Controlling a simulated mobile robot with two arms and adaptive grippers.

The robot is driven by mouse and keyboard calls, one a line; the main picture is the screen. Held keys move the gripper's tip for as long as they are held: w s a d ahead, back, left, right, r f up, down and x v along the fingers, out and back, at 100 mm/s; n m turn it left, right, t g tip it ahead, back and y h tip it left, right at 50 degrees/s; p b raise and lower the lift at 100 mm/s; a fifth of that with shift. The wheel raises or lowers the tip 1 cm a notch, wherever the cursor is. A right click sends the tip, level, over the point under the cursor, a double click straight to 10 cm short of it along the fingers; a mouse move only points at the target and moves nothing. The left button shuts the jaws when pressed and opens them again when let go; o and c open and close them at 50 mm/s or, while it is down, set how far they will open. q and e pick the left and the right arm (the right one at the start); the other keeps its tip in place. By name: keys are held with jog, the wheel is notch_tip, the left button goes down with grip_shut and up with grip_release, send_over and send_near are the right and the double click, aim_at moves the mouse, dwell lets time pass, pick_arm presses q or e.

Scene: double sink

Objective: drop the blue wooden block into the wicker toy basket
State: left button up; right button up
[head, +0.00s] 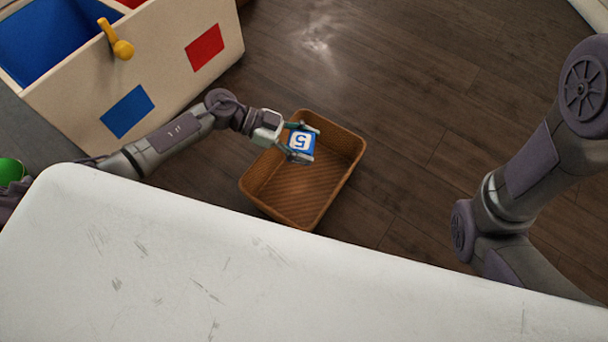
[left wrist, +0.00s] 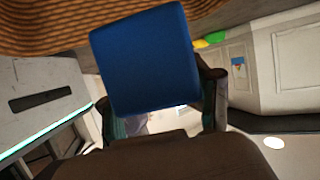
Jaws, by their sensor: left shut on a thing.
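The blue wooden block (head: 301,141) has a white "5" on its face. My left gripper (head: 303,142) is shut on it. In the head view the block shows over the open wicker toy basket (head: 260,199), which stands on the floor; how high it is above the basket's bottom I cannot tell. In the left wrist view the block (left wrist: 146,58) fills the space between the fingers, with woven wicker (left wrist: 40,28) behind it at the top. The basket looks empty where it is visible. My right arm shows at the right of the head view, but its gripper is out of view.
A white, scratched surface (head: 150,260) fills the front, its edge close to the basket. A cream toy bin (head: 165,60) with blue and red squares and a yellow knob stands at the upper left. Dark wooden floor (head: 420,120) is free right of the basket.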

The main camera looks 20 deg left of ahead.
pick_arm(q)
jog(key=o, duration=1.3)
jog(key=shift+c, duration=0.2)
jog(key=shift+a+r, duration=0.15)
jog(key=shift+a, duration=0.4)
jog(key=v, duration=1.1)
